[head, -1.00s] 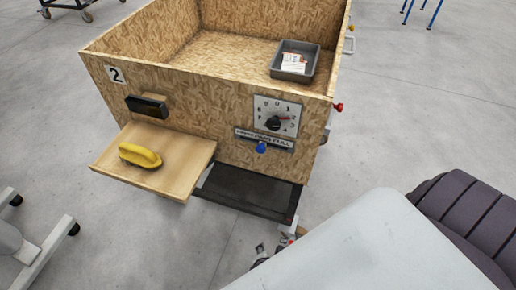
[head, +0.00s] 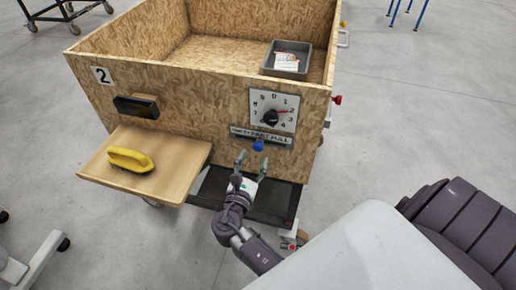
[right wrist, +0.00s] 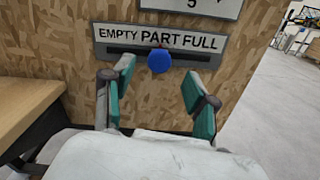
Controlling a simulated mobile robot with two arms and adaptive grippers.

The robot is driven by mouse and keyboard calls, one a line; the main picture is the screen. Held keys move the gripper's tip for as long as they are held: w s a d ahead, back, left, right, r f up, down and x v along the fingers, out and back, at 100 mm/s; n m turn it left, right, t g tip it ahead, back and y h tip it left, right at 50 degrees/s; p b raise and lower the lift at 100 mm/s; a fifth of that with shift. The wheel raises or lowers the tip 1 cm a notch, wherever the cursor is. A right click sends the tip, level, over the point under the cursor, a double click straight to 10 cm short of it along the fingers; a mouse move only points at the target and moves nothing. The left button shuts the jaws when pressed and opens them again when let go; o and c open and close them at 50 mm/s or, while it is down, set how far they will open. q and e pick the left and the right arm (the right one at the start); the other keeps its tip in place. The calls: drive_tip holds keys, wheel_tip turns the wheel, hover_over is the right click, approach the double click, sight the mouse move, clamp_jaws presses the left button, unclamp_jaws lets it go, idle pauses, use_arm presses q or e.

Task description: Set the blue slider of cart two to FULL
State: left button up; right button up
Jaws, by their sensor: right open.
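Cart two (head: 190,115) is an open chipboard box with a "2" label (head: 103,75) on its front. The blue slider (head: 258,145) sits in a dark slot under the plate (head: 262,135) reading EMPTY, PART, FULL. In the right wrist view the blue slider (right wrist: 159,61) is below the word PART. My right gripper (head: 252,166) is open and empty just in front of and below the slider. In the right wrist view its fingers (right wrist: 158,80) stand to either side of the blue knob, apart from it. My left gripper is not in view.
A dial (head: 272,112) is right above the slider plate. A wooden shelf (head: 180,160) with a yellow object (head: 130,159) juts out to the left. A grey tray (head: 287,60) is inside the cart. A red knob (head: 337,99) is on its right side.

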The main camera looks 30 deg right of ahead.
sight(258, 149)
drive_tip(key=x, duration=0.6)
drive_tip(key=shift+a+b, duration=0.1)
drive_tip(key=shift+b, duration=0.3)
clamp_jaws()
